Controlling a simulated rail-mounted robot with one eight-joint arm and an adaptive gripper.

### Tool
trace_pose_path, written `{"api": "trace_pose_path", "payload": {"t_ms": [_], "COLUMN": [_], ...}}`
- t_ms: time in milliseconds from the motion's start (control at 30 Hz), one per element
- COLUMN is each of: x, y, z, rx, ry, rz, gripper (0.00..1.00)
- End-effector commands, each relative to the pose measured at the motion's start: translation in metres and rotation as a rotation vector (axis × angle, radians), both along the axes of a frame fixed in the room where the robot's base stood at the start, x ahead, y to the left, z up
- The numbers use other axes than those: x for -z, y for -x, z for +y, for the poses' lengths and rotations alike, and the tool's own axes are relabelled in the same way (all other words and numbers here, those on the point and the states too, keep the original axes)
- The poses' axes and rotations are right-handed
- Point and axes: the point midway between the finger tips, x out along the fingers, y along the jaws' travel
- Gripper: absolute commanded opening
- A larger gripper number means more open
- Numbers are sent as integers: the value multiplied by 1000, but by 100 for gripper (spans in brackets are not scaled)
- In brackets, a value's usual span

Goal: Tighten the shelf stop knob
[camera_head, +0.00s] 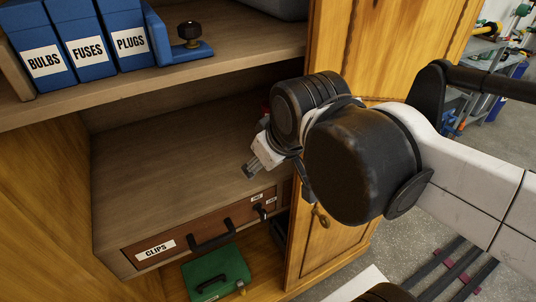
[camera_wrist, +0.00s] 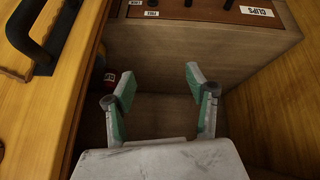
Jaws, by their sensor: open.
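The shelf stop knob (camera_head: 190,31) is a black knob on a short post, standing on a blue shelf stop (camera_head: 180,51) on the upper shelf. The stop's upright part is beside the blue PLUGS box (camera_head: 123,35). My gripper (camera_head: 252,168) is lower and to the right of the knob, in front of the cabinet near the drawer. In the wrist view my gripper (camera_wrist: 158,86) has its two fingers spread, with nothing between them. The knob does not show in the wrist view. My wrist hides part of the cabinet's right side.
Blue BULBS (camera_head: 39,49) and FUSES (camera_head: 82,41) boxes stand on the upper shelf (camera_head: 255,35). Below are a CLIPS drawer (camera_head: 180,242) with a black handle and a green case (camera_head: 205,272). An open wooden door (camera_head: 350,45) stands at right, close to my arm.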

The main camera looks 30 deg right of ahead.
Motion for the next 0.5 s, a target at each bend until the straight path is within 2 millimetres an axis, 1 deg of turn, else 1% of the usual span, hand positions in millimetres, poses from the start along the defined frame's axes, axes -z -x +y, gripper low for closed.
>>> {"api": "trace_pose_path", "payload": {"t_ms": [33,133,500], "x": [4,6,6], "y": [0,1,1], "z": [2,4,4], "rx": [8,20,24], "ry": [-10,-20,-23], "rz": [-5,-10,-11], "gripper": [52,52,52]}}
